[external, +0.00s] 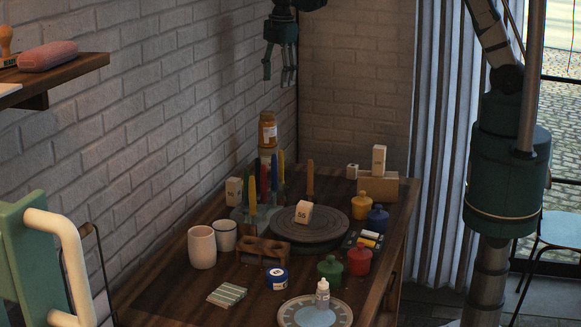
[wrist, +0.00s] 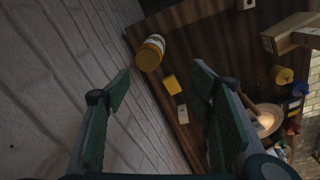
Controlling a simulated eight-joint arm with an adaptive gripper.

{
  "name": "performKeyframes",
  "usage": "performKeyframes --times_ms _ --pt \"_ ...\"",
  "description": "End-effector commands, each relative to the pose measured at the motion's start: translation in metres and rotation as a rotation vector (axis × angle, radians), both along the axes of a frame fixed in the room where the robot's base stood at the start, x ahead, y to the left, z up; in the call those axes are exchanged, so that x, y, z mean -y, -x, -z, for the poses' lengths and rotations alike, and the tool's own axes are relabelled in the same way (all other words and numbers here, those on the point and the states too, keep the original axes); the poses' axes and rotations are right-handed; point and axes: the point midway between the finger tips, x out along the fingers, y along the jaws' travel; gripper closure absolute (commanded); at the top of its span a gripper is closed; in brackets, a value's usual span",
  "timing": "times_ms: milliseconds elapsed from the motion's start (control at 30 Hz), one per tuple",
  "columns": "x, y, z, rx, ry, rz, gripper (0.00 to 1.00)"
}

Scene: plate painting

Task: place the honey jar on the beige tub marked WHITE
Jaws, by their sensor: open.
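The honey jar (external: 268,131), amber with a pale label and a yellow-orange lid, stands upright at the back left of the table. It appears to rest on a pale beige tub (external: 266,157), partly hidden behind the brushes; I cannot read its marking.
Upright brushes (external: 274,172) stand just in front of the tub, near a small marked block (external: 234,190). A dark turntable (external: 330,230) carries another block. Colored pots (external: 358,262) stand at the right. The brick wall (external: 170,110) runs close along the left.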

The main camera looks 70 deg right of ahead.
Motion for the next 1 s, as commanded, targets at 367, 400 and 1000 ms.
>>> performKeyframes --times_ms 367,400,1000 --pt "-0.006 0.056 -0.061 0.078 -0.016 0.164 0.46" --pt "-0.007 0.062 -0.067 0.087 -0.019 0.181 0.46" --pt "-0.016 0.158 -0.133 0.209 -0.075 0.437 0.46"
